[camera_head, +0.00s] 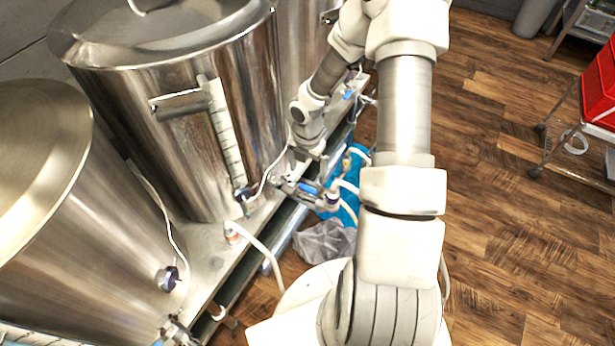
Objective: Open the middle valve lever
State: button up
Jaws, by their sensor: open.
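The middle steel kettle (185,120) stands on a metal stand. A valve with a blue lever (308,188) sticks out from its lower front, and a pale hose hangs from the valve. My gripper (300,166) points down just above and behind this lever, close to the valve pipe. It is open, with nothing seen between its fingers. The fingers are small and partly hidden, so I cannot tell whether they touch the lever.
A nearer kettle (60,230) stands at lower left, and another kettle (302,50) behind. A second blue lever (349,93) is farther back. A blue object (350,200) and grey bag (325,241) lie below. Wooden floor is clear on the right, before a cart with red bins (600,85).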

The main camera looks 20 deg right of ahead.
notch_tip(320, 180, up, 11)
jog(key=p, duration=0.2)
dwell(0.5)
